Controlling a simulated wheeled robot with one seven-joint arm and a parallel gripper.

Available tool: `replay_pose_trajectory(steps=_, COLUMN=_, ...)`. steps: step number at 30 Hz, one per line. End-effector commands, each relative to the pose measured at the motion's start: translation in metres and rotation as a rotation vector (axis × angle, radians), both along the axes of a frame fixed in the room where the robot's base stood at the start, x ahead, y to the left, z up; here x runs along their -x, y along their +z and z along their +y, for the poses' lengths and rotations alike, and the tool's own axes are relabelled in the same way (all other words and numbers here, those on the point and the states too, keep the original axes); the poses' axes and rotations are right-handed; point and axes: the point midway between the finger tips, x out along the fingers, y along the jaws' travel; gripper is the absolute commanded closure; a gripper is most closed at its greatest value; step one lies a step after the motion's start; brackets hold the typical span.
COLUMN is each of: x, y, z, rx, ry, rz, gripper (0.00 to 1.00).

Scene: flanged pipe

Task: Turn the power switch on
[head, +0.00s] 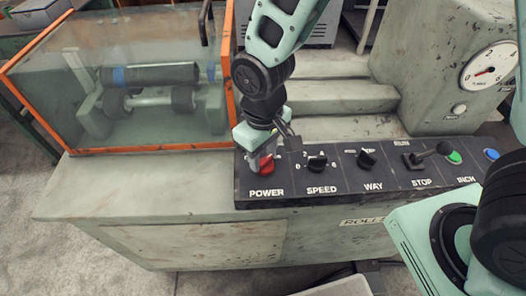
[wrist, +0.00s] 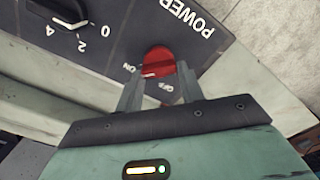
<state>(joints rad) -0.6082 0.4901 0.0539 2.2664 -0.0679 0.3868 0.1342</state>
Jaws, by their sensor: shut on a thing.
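The power switch (head: 267,165) is a red rotary knob above the word POWER at the left end of the black control panel. In the wrist view the red knob (wrist: 158,60) sits between my two finger ends, with ON and OFF printed beside it. A small white mark shows on the knob's lower left edge, on the side of the ON label. My gripper (head: 264,153) reaches down from above and is shut on the knob. It also shows in the wrist view (wrist: 160,80). The fingers partly hide the knob in the head view.
Along the panel (head: 340,190) to the right are the SPEED knob (head: 317,163), the WAY knob (head: 367,158), a STOP lever (head: 430,155), and green and blue buttons. An orange-framed glass guard (head: 232,80) stands close on the left. A gauge (head: 489,67) is at right.

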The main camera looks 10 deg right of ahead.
Motion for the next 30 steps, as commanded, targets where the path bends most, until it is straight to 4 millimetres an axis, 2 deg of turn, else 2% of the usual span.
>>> replay_pose_trajectory(steps=12, x=-0.001, y=0.001, z=0.000, rx=-0.001, ry=-0.010, rz=-0.002, gripper=0.85)
replay_pose_trajectory(steps=13, x=-0.001, y=0.001, z=0.000, rx=-0.001, ry=-0.010, rz=-0.002, gripper=0.56)
replay_pose_trajectory(steps=15, x=-0.001, y=0.001, z=0.000, rx=-0.001, ry=-0.009, rz=-0.002, gripper=0.40)
replay_pose_trajectory(steps=25, x=-0.001, y=0.003, z=0.000, rx=-0.001, ry=-0.008, rz=-0.002, gripper=0.40)
replay_pose_trajectory(steps=30, x=-0.001, y=0.024, z=0.001, rx=-0.004, ry=-0.008, rz=-0.004, gripper=0.40)
